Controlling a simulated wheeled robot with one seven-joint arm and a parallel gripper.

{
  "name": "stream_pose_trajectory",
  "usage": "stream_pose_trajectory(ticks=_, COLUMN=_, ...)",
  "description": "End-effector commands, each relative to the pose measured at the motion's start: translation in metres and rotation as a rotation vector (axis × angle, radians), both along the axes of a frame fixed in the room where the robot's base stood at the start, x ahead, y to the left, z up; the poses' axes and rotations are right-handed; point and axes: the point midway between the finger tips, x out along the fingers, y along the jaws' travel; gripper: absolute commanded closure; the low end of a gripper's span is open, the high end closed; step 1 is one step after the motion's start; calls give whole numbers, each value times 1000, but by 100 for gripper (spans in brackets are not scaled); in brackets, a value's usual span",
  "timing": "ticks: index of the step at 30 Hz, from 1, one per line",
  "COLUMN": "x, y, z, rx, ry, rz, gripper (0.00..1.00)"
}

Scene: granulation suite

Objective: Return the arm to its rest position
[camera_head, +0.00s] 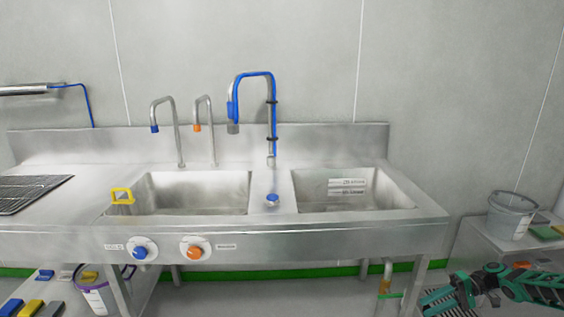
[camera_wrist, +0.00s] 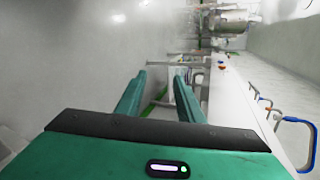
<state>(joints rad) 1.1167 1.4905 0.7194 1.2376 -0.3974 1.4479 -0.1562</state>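My teal gripper (camera_head: 446,297) is low at the right of the head view, in front of the right end of the steel sink unit (camera_head: 340,232). My arm reaches in from the right edge. In the wrist view my gripper (camera_wrist: 160,80) shows two teal fingers set apart with a clear gap. Nothing is held between them.
The sink has two basins, taps and a blue hose tap (camera_head: 272,110). A yellow frame-like item (camera_head: 122,196) sits at the left basin's edge. A grey bucket (camera_head: 510,214) stands on a side table at right. A purple-rimmed bucket (camera_head: 98,298) is below left.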

Motion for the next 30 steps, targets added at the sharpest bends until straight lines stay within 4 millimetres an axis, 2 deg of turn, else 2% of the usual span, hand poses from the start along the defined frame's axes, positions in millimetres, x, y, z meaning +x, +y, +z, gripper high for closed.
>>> stream_pose_trajectory(ticks=1, x=0, y=6, z=12, rx=-40, ry=19, rz=29, gripper=66)
stream_pose_trajectory(ticks=14, x=-26, y=41, z=92, rx=-359, ry=172, rz=166, gripper=66)
stream_pose_trajectory(ticks=23, x=-58, y=53, z=151, rx=-591, ry=245, rz=183, gripper=66)
stream_pose_trajectory(ticks=30, x=-90, y=60, z=200, rx=-766, ry=280, rz=154, gripper=66)
